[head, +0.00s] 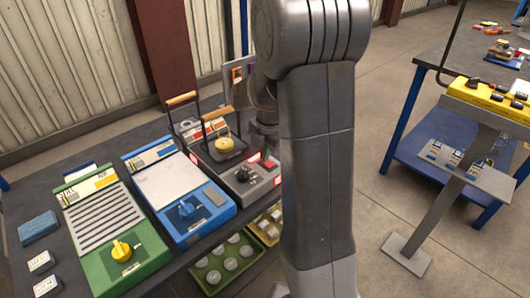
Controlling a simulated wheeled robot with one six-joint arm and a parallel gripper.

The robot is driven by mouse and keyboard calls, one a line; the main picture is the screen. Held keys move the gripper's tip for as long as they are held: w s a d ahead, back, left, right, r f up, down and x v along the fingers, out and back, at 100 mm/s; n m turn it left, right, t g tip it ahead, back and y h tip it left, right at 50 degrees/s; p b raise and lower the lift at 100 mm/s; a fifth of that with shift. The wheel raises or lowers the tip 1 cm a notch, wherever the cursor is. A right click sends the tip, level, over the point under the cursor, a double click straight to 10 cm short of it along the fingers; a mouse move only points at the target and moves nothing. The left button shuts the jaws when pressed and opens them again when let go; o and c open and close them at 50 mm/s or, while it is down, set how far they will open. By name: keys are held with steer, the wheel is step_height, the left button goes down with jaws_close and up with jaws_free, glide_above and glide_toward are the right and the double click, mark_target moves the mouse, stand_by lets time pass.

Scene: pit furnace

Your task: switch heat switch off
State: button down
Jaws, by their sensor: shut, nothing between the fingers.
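A grey control unit (258,190) stands on the dark bench left of my arm, with a black knob (242,175), a red part (269,164) and red lit patches. No label for the heat switch is readable, so I cannot tell which control it is. My gripper (266,135) is over the back right of this unit, shut and empty, dark and partly hidden behind my own arm. Whether it touches a control cannot be told. The unit's right edge is hidden by my arm.
Wooden-handled lids (217,114) rise behind the grey unit. Trays of grey pieces (222,262) sit below. A blue-legged table (440,175) and yellow console (485,98) are right.

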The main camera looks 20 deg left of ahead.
steer(key=shift+a+f, duration=0.1)
steer(key=shift+f, duration=0.15)
steer(key=shift+s+d+r, duration=0.1)
steer(key=shift+s+d, duration=0.05)
steer(key=shift+d, duration=0.25)
steer(key=shift+s+d+r, duration=0.1)
steer(key=shift+s+d, duration=0.05)
steer(key=shift+d, duration=0.25)
steer(key=shift+r, duration=0.25)
step_height(320, 180, up, 13)
steer(key=d+p, duration=0.1)
steer(key=p, duration=0.3)
steer(key=shift+s+d+r, duration=0.2)
steer(key=shift+s+d, duration=0.05)
steer(key=shift+s, duration=0.1)
steer(key=shift+p, duration=0.4)
